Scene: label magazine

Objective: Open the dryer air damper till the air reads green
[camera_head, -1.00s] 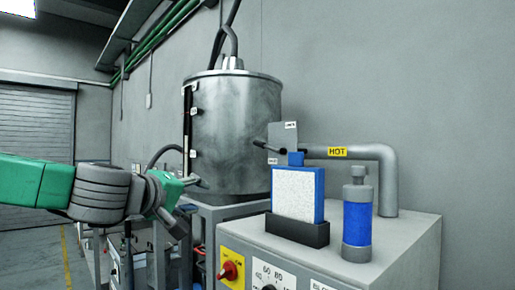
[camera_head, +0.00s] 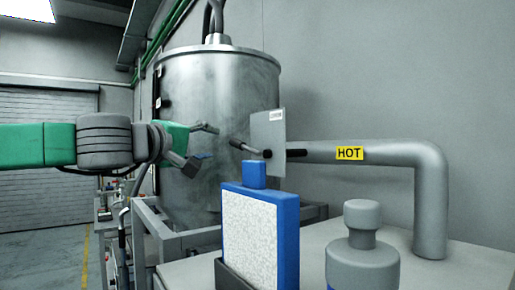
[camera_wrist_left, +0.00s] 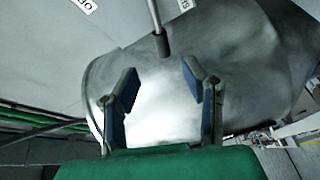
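The damper lever (camera_head: 246,149) is a dark rod with a black grip, angling left from a grey plate (camera_head: 268,132) on the pipe. My left gripper (camera_head: 203,147) is open and empty just left of the grip, apart from it. In the left wrist view the lever's end (camera_wrist_left: 161,45) lies ahead of the gap between the open fingers (camera_wrist_left: 159,75). A label on the plate is too small to read. I cannot make out a green air reading. My right gripper is not in view.
A steel drum (camera_head: 220,95) stands behind the gripper. The pipe (camera_head: 400,153) carries a yellow HOT label. A blue-framed white panel (camera_head: 250,235) and a grey-capped cylinder (camera_head: 362,255) stand in front, below the lever.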

